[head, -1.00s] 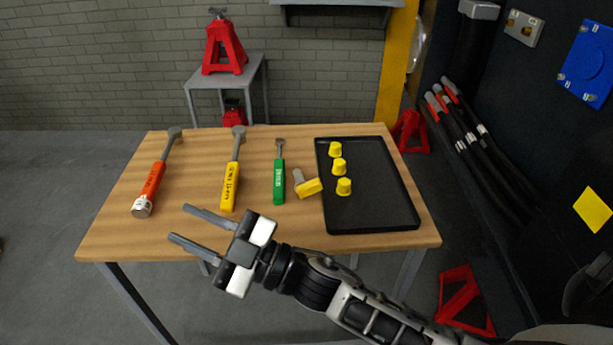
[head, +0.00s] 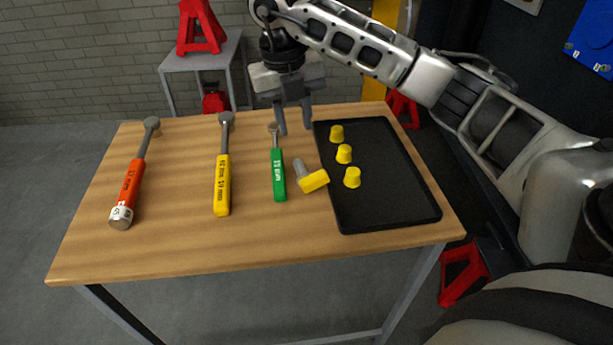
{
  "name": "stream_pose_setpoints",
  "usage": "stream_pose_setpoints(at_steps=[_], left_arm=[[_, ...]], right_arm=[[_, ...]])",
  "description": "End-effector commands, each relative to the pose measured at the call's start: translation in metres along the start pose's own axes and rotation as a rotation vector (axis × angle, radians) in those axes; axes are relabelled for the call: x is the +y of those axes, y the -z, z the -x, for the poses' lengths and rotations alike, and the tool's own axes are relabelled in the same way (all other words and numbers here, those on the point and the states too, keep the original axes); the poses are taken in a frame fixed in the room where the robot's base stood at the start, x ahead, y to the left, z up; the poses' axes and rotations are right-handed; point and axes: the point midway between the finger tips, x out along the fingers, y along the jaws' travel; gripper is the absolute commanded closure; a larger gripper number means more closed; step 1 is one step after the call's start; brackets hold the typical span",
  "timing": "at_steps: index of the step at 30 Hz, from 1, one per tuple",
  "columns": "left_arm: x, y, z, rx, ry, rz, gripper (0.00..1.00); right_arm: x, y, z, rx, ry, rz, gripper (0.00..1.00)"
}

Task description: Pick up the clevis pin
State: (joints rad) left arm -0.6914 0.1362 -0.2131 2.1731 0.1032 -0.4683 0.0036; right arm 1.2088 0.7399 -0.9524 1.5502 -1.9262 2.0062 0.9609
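The clevis pin (head: 311,178) lies on the wooden table between the green-handled tool and the black tray. It has a yellow head and a short grey shank that points up and left. My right gripper (head: 294,129) is above the far part of the table, behind the pin, pointing down. Its two grey fingers are apart with nothing seen held between them. One finger is close in front of or beside the top of the green tool. My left gripper is not in view.
On the table (head: 180,244) lie an orange tool (head: 130,190), a yellow tool (head: 222,185) and a green tool (head: 278,174). The black tray (head: 400,208) holds three yellow caps (head: 344,154). The table's front strip is clear. Red jack stands (head: 201,27) are around it.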

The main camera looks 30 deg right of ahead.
Motion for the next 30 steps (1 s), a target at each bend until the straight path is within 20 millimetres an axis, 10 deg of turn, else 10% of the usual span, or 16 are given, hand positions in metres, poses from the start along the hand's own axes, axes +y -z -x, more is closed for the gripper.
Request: stream_pose_setpoints(at_steps=[9,30], left_arm=[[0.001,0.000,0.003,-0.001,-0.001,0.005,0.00],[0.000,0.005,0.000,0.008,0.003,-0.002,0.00]], right_arm=[[0.001,0.001,-0.065,0.004,-0.003,0.004,0.70],[-0.001,-0.008,-0.131,0.001,-0.005,0.006,0.70]])
